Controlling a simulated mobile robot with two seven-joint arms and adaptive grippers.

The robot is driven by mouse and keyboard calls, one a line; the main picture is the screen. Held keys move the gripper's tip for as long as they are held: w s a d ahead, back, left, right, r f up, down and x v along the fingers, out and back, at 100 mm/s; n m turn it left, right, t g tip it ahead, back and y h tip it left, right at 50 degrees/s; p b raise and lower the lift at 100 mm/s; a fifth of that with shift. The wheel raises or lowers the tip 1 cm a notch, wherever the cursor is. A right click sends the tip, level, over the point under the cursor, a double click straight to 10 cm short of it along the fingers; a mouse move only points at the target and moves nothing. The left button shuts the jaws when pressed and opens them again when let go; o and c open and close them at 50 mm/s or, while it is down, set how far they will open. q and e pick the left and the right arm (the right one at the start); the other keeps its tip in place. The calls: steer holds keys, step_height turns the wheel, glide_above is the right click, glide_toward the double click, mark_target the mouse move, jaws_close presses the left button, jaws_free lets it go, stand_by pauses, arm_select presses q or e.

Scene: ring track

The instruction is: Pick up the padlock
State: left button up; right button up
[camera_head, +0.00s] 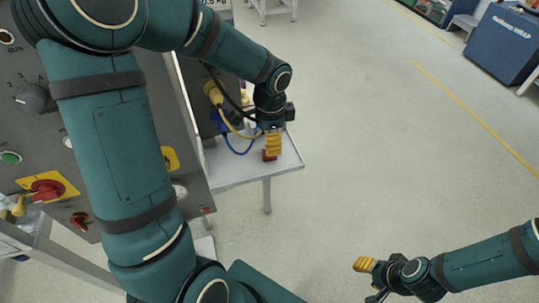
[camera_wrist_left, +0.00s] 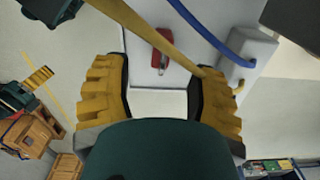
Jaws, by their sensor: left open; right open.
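The padlock (camera_head: 268,156) is small and red with a metal shackle. It lies on the light grey side shelf and shows just past my left gripper's fingertips in the head view. In the left wrist view the padlock (camera_wrist_left: 163,48) lies ahead of the gap between the fingers, apart from them. My left gripper (camera_head: 273,147) is above the shelf, with yellow ribbed fingers. In the left wrist view the left gripper (camera_wrist_left: 160,90) is open and empty. My right gripper (camera_head: 366,270) is open at the lower right, far from the padlock and over the floor.
A yellow cable (camera_wrist_left: 150,28) and a blue cable (camera_wrist_left: 225,48) run close to the padlock. The shelf (camera_head: 240,172) adjoins a grey control panel (camera_head: 25,130) with knobs and buttons. A blue cabinet (camera_head: 502,42) stands far right. The floor between is clear.

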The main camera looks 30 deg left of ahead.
arm_select(q)
step_height(320, 180, down, 6)
steer(key=shift+a+r+b, duration=0.1)
steer(key=shift+r+b, duration=0.05)
steer(key=shift+b, duration=0.8)
steer(key=shift+r, duration=0.1)
jaws_close()
